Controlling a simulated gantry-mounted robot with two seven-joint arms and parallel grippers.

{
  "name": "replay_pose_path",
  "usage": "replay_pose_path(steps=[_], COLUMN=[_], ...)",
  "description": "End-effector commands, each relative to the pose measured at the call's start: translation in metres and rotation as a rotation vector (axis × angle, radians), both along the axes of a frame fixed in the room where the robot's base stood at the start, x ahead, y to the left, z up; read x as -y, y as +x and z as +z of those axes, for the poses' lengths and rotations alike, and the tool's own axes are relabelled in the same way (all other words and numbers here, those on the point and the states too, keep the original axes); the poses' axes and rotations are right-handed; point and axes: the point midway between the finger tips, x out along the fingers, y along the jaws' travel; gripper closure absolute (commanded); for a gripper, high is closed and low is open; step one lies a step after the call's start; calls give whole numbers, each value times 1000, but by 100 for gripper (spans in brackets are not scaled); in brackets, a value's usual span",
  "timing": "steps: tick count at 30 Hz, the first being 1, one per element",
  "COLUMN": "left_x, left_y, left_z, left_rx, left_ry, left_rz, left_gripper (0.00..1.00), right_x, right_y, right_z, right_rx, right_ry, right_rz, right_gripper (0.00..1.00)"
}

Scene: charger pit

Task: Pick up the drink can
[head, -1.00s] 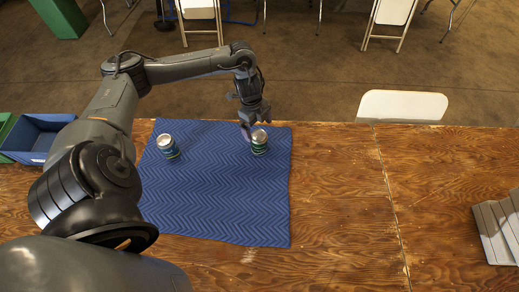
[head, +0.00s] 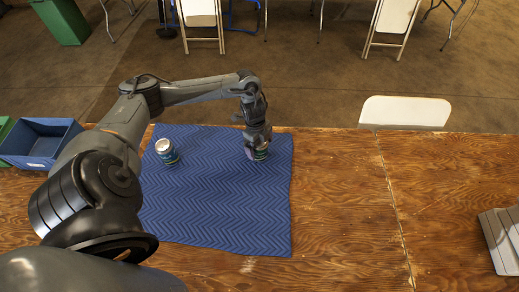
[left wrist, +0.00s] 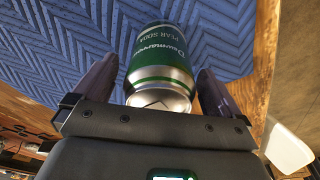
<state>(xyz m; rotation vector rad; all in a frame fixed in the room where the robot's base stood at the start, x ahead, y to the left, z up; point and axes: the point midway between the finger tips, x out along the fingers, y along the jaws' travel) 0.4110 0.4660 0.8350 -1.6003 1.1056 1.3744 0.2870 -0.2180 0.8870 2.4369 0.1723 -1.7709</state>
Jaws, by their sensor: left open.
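A green and silver can labelled "PEAR SODA" (left wrist: 160,65) stands on the blue mat (head: 215,205) near its far right corner. In the head view my left gripper (head: 256,150) is over this can (head: 262,153) and partly hides it. In the left wrist view the open fingers of my left gripper (left wrist: 152,85) are on either side of the can, with a small gap visible at each side. A second can (head: 166,151), with a silver top and a dark blue-green body, stands near the mat's far left. My right gripper is not in view.
The mat lies on a wooden table (head: 345,215). A blue bin (head: 42,140) stands at the far left and a grey tray (head: 500,235) at the right edge. A white chair (head: 405,110) is behind the table.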

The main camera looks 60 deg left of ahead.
Motion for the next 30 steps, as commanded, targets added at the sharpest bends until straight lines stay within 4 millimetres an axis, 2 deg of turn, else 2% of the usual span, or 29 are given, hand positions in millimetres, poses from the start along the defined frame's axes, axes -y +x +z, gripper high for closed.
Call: replay_pose_path(steps=[3,11,14,26,30], left_x=[2,2,2,2,2], left_y=[0,0,0,0,0], left_z=[-15,-17,-17,-17,-16], left_rx=[-3,-2,-2,-1,0], left_ry=[0,2,2,2,1], left_rz=[0,0,0,-1,-1], left_gripper=[1,1,13,74,74], right_x=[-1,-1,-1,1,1], right_y=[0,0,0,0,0], right_z=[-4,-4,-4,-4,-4], right_rx=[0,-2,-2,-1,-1], right_ry=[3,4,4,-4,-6], right_rz=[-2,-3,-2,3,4], right_gripper=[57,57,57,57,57])
